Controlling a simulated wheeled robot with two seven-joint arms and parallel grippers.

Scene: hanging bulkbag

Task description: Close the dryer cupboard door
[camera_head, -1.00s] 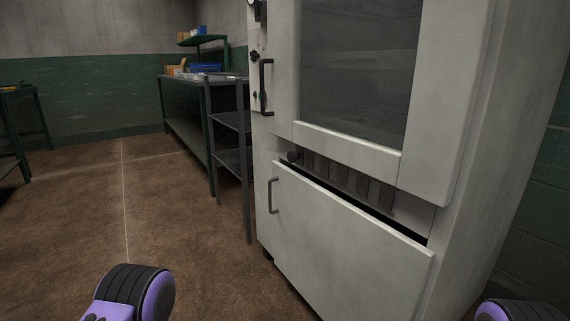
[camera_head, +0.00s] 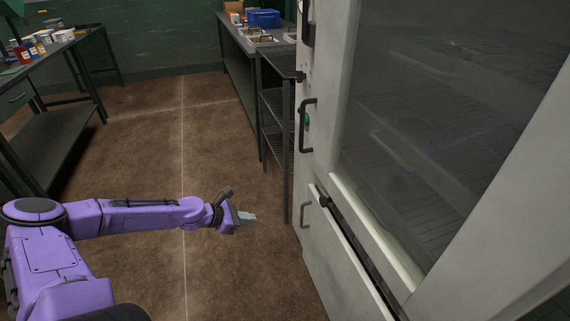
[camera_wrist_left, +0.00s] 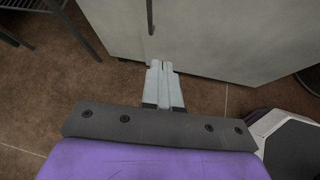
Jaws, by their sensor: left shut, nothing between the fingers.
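The dryer cupboard is a tall off-white cabinet on the right of the head view. Its upper door (camera_head: 346,196) has a large dark glass pane and a black bar handle (camera_head: 307,126) at its left edge. A dark gap runs between this door and the lower panel (camera_head: 335,262), which has a small grey handle (camera_head: 305,214). I cannot tell how far the upper door stands from its frame. My left gripper (camera_head: 250,218) is shut and empty, left of the lower panel and apart from its handle. The left wrist view shows the shut fingers (camera_wrist_left: 162,82) before the panel (camera_wrist_left: 215,35). My right gripper is not in view.
A dark wire-shelf rack (camera_head: 275,105) stands left of the cupboard, with a green bench (camera_head: 236,62) behind it. Another table (camera_head: 55,125) with jars stands at the left. The brown floor between is clear.

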